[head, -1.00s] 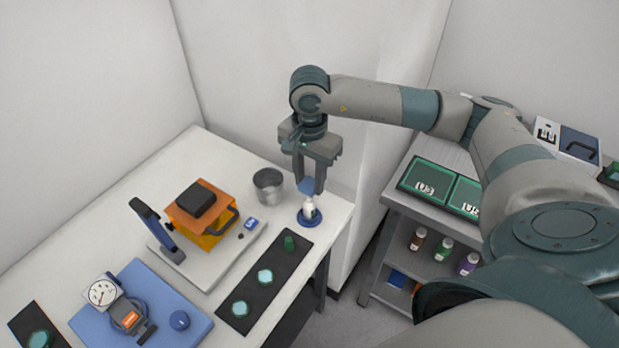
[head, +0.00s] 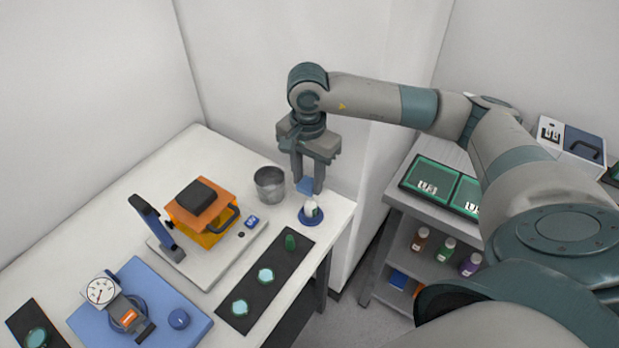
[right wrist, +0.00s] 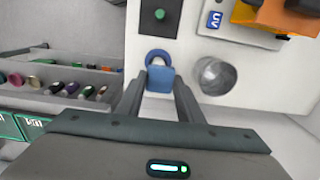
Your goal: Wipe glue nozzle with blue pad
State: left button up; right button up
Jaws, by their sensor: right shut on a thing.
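My right gripper (head: 308,187) is shut on a small blue pad (head: 304,185), held between its two fingers above the far right end of the white table. The pad also shows between the fingers in the right wrist view (right wrist: 160,80). Just below it, a small white glue bottle (head: 311,209) stands upright in a round blue holder (head: 312,220). In the right wrist view the pad hides most of the bottle, and the holder's rim (right wrist: 157,53) shows beyond it. The pad looks slightly above and left of the bottle top; I cannot tell whether they touch. My left gripper is out of view.
A metal cup (head: 269,185) stands close left of the bottle. A black strip (head: 255,295) with a green cap (head: 290,242) and teal discs lies in front. An orange UV unit (head: 203,215) is further left. A grey shelf cart (head: 410,215) stands right, across a gap.

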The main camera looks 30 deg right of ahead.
pick_arm(q)
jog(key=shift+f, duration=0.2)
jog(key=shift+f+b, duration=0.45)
jog(key=shift+b, duration=0.2)
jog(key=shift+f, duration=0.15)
dwell(0.4)
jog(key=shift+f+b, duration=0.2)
jog(key=shift+b, duration=0.15)
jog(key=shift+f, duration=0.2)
dwell(0.4)
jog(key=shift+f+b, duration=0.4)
jog(key=shift+b, duration=0.25)
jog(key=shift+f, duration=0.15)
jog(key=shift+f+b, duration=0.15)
jog(key=shift+b, duration=0.15)
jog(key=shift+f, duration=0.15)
dwell(0.6)
